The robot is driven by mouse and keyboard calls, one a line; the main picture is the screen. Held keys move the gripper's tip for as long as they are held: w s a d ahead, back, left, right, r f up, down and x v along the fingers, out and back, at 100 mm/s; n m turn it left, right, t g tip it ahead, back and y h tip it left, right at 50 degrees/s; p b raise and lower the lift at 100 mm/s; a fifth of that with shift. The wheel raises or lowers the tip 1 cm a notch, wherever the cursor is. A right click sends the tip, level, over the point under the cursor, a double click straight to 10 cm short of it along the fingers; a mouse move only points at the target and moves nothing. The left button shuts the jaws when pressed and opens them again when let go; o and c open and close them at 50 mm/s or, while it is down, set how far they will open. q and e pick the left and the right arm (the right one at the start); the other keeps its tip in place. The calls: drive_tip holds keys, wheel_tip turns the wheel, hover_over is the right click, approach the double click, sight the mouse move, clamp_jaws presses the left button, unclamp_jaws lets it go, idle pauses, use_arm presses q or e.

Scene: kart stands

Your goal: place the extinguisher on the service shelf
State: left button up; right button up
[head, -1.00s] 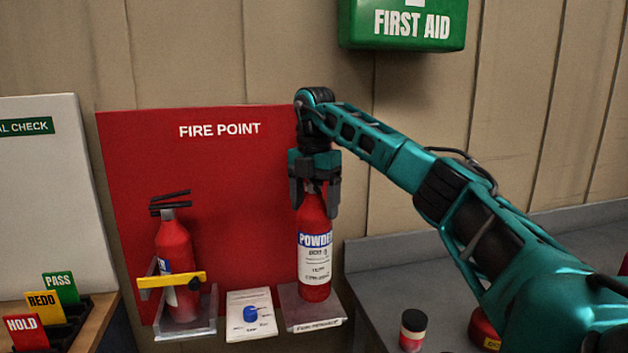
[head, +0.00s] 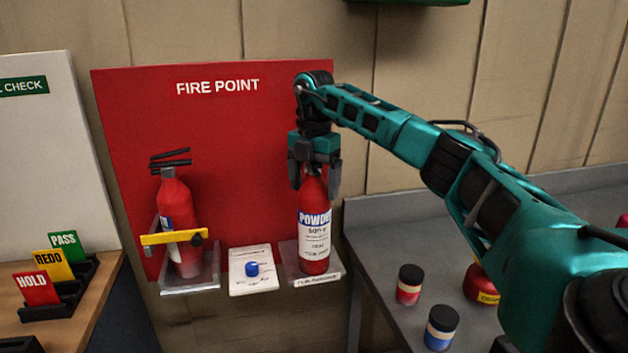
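My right gripper (head: 314,186) points down and is shut around the top of a red extinguisher (head: 313,200) with a white and blue "POWDER" label. Its fingers hide the extinguisher's head. The extinguisher is upright at the right-hand shelf (head: 337,271) under the red board. Its base is at or just above the shelf surface; I cannot tell whether it touches. The lettering on the shelf's front lip is too small to read. My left gripper is not in view.
Another red extinguisher (head: 176,205) stands in a left bracket behind a yellow bar (head: 172,237). A white plate with a blue knob (head: 252,269) lies between. The FIRE POINT board (head: 230,130) is behind. Black-lidded jars (head: 410,285) stand on the grey bench at right.

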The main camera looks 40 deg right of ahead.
drive_tip(key=shift+o, duration=1)
wheel_tip(320, 180, up, 11)
drive_tip(key=shift+r, duration=0.6)
